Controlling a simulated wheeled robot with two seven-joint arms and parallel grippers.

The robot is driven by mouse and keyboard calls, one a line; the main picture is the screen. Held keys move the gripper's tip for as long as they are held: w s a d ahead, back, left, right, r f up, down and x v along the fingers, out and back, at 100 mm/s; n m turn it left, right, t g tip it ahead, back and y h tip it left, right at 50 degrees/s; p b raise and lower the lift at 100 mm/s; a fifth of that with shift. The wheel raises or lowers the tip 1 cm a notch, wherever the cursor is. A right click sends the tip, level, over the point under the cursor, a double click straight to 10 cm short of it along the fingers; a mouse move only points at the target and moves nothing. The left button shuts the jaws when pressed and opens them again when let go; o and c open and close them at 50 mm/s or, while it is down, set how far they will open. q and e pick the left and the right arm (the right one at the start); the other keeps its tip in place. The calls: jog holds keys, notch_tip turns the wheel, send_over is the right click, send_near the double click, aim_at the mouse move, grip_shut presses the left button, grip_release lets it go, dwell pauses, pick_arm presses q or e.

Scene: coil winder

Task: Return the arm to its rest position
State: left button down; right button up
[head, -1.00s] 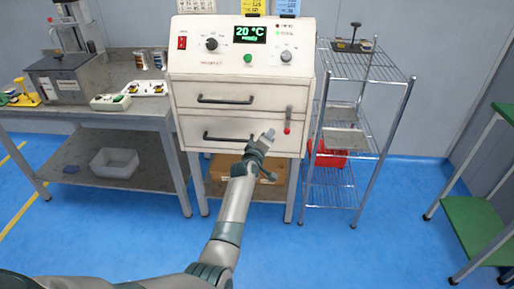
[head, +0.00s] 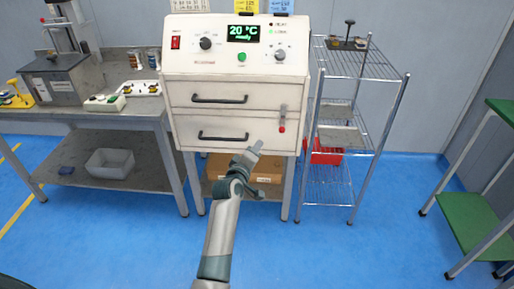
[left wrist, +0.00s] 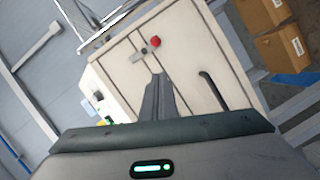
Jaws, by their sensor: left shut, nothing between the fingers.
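My left gripper (head: 254,150) is in front of the lower part of the white oven cabinet (head: 180,98) in the head view. Its fingers are shut with nothing between them. In the left wrist view the closed fingers of the left gripper (left wrist: 158,97) point toward the cabinet front (left wrist: 185,65), which looks tilted, with a red knob (left wrist: 155,41) beyond them. The cabinet's two drawers look closed, and its display (head: 243,33) reads 20 °C. My right gripper is not in view.
A wire rack (head: 365,62) with a red bin (head: 326,152) stands right of the cabinet. A grey workbench (head: 120,115) with a clear bin (head: 110,162) on its lower shelf is at left. A cardboard box (head: 262,168) sits under the cabinet. Blue floor (head: 330,255) is open in front.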

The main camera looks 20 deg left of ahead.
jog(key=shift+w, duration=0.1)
